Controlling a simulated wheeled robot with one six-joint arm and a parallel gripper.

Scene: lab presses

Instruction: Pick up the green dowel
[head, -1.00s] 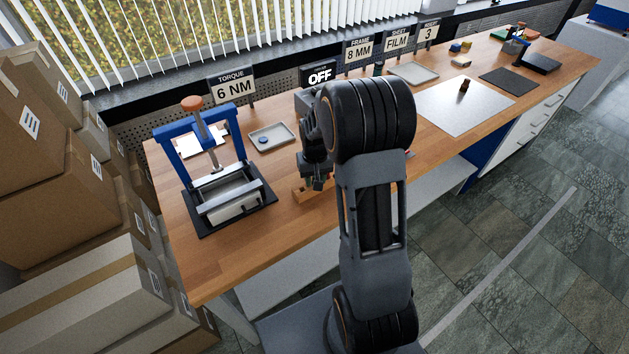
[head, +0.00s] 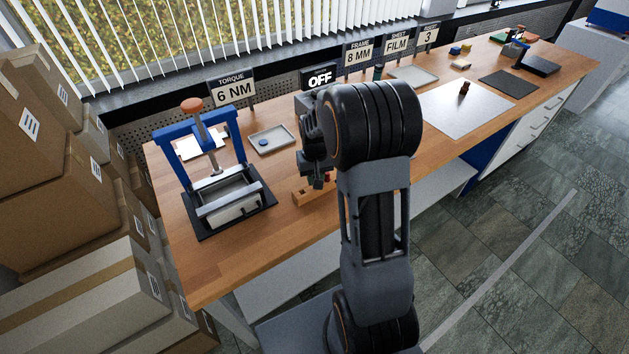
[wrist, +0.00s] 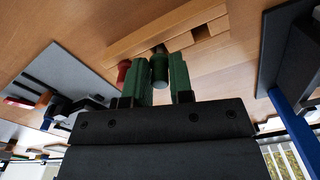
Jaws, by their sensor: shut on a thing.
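The green dowel (wrist: 159,70) stands between the two green-looking fingers of my gripper (wrist: 160,82) in the wrist view. My gripper is shut on it. The dowel's far end points toward a wooden rack (wrist: 165,33); I cannot tell whether that end is clear of the rack. A red dowel (wrist: 123,74) is just left of the fingers. In the head view my gripper (head: 318,183) is over the rack (head: 304,198) near the bench's front edge. The green dowel is hidden there by the gripper, and a bit of the red dowel (head: 327,178) shows.
A blue press (head: 205,150) on a dark mat stands left of my gripper. A grey tray (head: 288,143) with a blue disc lies behind, between them. Signs line the bench's back. A white sheet (head: 440,115) lies to the right. Bare wood (head: 235,250) is at the front left.

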